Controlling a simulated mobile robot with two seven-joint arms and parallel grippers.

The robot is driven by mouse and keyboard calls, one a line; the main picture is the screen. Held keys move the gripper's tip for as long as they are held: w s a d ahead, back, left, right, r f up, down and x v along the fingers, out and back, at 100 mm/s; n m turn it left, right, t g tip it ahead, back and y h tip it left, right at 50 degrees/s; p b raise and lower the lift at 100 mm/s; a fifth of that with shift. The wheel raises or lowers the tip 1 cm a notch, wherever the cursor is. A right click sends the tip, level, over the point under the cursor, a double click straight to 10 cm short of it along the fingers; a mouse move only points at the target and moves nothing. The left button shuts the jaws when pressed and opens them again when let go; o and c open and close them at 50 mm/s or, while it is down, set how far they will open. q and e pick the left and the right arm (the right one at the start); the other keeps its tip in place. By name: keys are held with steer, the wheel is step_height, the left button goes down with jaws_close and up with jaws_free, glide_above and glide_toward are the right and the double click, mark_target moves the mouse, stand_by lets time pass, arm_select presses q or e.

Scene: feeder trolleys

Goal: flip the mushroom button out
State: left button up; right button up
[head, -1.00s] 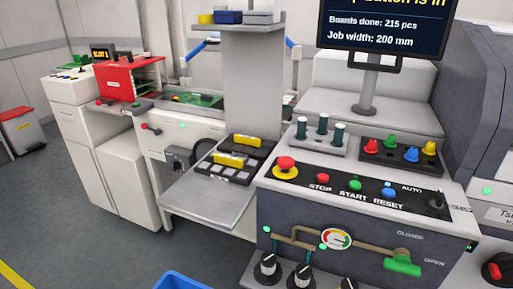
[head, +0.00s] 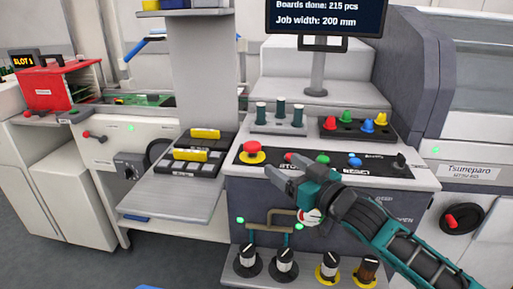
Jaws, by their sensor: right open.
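The red mushroom button (head: 252,148) sits on a yellow collar at the left end of the black control strip on the machine's sloped panel. My right gripper (head: 278,168) reaches in from the lower right, its fingers apart and empty. Its fingertips are just right of the mushroom button in the picture, in front of the small red stop button (head: 289,157). I cannot tell how far above the panel they are. The arm hides part of the panel lettering and the gauge below. My left gripper is not in view.
Green (head: 322,159) and blue (head: 354,162) buttons and a black switch (head: 399,162) line the strip. Green pegs (head: 280,115) and coloured cones (head: 352,123) stand behind. A monitor (head: 326,20) rises at the back. Knobs (head: 284,262) project below. A tray with yellow parts (head: 186,170) lies left.

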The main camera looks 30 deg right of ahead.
mark_target(257, 148)
steer(key=w, duration=0.4)
steer(key=w+a, duration=0.1)
steer(key=w, duration=0.6)
steer(key=shift+w+a+b, duration=0.35)
steer(key=shift+b, duration=0.05)
